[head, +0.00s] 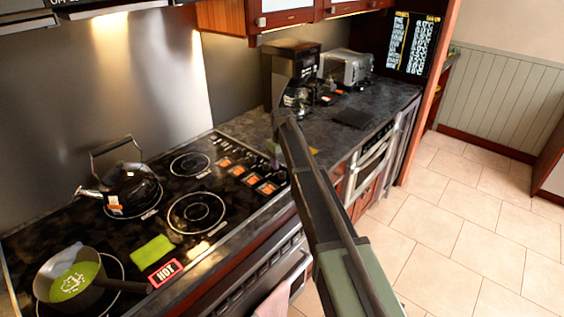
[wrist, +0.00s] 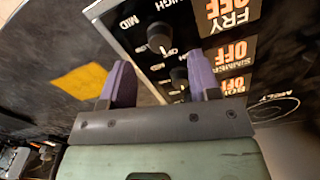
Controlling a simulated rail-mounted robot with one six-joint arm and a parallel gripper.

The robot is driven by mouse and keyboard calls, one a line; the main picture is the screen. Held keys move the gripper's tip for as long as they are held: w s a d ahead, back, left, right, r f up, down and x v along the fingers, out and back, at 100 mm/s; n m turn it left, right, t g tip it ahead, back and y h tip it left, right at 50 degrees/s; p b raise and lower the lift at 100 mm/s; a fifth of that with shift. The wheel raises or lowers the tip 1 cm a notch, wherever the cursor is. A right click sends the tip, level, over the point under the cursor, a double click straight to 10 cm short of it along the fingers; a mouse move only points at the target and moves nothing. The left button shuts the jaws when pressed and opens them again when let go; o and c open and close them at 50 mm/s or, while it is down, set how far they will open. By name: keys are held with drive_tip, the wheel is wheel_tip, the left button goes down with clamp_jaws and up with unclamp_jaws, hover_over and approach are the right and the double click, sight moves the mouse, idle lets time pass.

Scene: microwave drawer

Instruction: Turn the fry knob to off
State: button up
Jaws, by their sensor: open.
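The stove's control panel (wrist: 140,28) fills the upper middle of the wrist view. An orange label (wrist: 228,12) reads FRY OFF, with SIMMER OFF (wrist: 228,56) below it. One black knob (wrist: 160,38) stands left of the FRY label; I take it as the fry knob. A second black knob (wrist: 180,76) sits lower, close to the right finger. My gripper (wrist: 158,62) is open, its two purple fingers apart over the panel, with the upper knob beyond and between the tips. In the head view my gripper (head: 274,152) is at the panel's right end, partly hidden by my arm.
A kettle (head: 130,188) and a pan (head: 72,283) with green contents stand on the cooktop. A green pad (head: 152,250) and a HOT sign (head: 165,273) lie near the front. A coffee maker (head: 291,65) and toaster (head: 346,68) stand behind my gripper. A yellow patch (wrist: 80,82) lies left of the fingers.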

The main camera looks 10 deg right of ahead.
sight(282, 172)
wheel_tip(282, 172, up, 6)
drive_tip(key=p, duration=0.4)
drive_tip(key=s+f+m+b, duration=0.1)
drive_tip(key=s+m, duration=0.3)
drive_tip(key=s, duration=3.4)
drive_tip(key=shift+s+f+m+b, duration=0.25)
drive_tip(key=shift+f+m+b, duration=0.15)
